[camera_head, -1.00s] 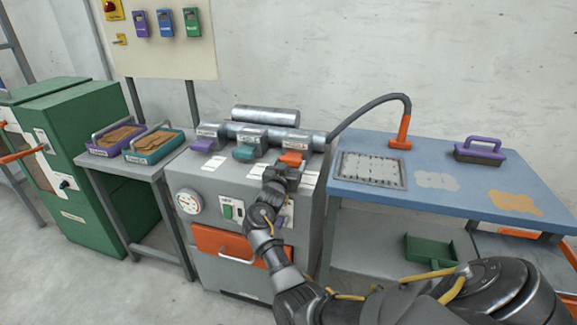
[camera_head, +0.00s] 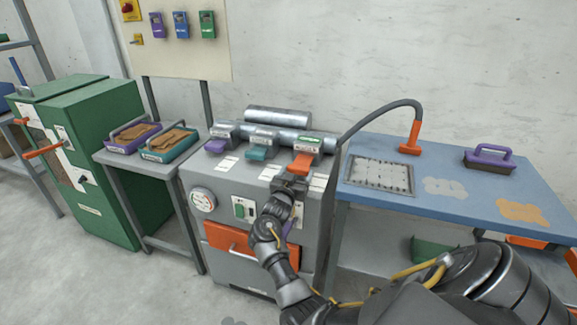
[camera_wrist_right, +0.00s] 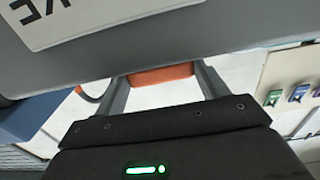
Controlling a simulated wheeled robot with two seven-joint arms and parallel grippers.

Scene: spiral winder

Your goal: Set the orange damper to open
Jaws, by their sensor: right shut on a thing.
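The orange damper (camera_head: 303,162) is the rightmost of three coloured dampers on top of the grey machine (camera_head: 250,177). Its orange tab sticks out toward the front, further than the teal damper (camera_head: 258,153) and the purple damper (camera_head: 216,146). My right gripper (camera_head: 294,182) is at the front end of the orange tab and shut on it. In the right wrist view the orange handle (camera_wrist_right: 160,76) lies between my two fingers. The gripper hides part of the tab's front end in the head view. My left gripper is not in view.
A blue table (camera_head: 450,183) with a grid plate (camera_head: 380,174) and a purple-handled tool (camera_head: 488,158) stands at the right. A side table with two trays (camera_head: 168,144) and a green cabinet (camera_head: 95,160) stand at the left. A hose (camera_head: 375,107) arches behind.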

